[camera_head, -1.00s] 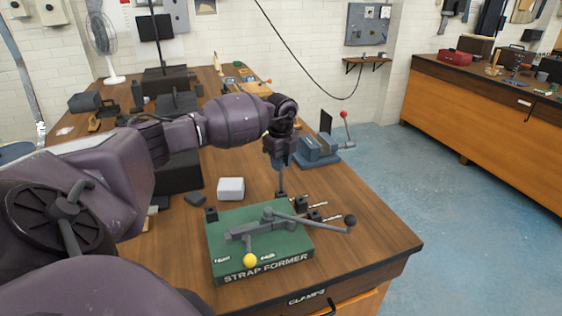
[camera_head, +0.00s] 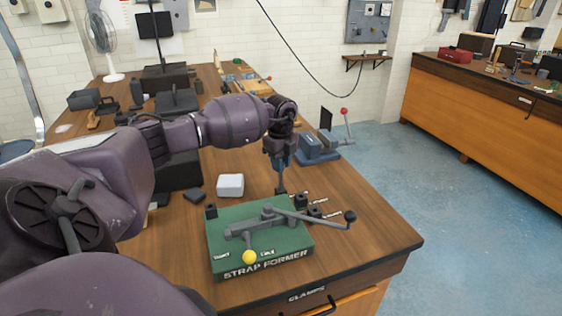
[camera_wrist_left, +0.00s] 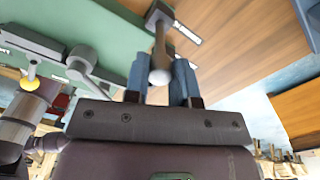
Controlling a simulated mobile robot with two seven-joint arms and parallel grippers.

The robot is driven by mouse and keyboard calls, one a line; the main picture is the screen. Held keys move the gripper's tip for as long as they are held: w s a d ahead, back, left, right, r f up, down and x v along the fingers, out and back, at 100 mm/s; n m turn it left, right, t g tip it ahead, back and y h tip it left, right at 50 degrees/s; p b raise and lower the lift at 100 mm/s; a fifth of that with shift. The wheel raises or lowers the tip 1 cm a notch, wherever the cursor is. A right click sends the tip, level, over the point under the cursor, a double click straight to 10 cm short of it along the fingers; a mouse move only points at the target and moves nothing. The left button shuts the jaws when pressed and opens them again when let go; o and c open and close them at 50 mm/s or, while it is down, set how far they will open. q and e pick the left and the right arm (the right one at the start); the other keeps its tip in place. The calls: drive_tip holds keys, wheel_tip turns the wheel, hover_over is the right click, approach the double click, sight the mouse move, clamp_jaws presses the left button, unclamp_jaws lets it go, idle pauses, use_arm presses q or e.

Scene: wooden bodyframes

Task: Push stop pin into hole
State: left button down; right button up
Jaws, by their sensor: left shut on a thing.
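The green strap former (camera_head: 228,218) stands on the near part of the wooden bench, with a grey lever (camera_head: 310,218) ending in a black knob and a yellow knob at its front. My left gripper (camera_head: 281,168) is above its back edge, pointing down. In the left wrist view the gripper's blue fingers (camera_wrist_left: 162,82) are shut around the round end of a grey stop pin (camera_wrist_left: 159,58). The pin's far end meets a small dark block (camera_wrist_left: 157,13) at the former's edge. How deep it sits in a hole there is hidden. My right gripper is out of view.
A white box (camera_head: 230,185) lies behind the strap former. Small dark blocks with pins (camera_head: 318,208) sit at the former's right back edge. Bare bench lies to the right.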

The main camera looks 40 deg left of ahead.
sight(281, 177)
use_arm(q)
drive_tip(key=shift+f, duration=0.3)
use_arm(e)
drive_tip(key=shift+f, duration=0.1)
use_arm(q)
drive_tip(key=shift+f, duration=0.4)
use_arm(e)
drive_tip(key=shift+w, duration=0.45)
use_arm(q)
drive_tip(key=shift+f+b, duration=0.25)
drive_tip(key=shift+b, duration=0.15)
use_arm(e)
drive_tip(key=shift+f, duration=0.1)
use_arm(q)
drive_tip(key=shift+f, duration=0.1)
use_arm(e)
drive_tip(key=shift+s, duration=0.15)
use_arm(q)
drive_tip(key=shift+f, duration=0.15)
drive_tip(key=c, duration=0.9)
unclamp_jaws()
drive_tip(key=shift+o, duration=0.2)
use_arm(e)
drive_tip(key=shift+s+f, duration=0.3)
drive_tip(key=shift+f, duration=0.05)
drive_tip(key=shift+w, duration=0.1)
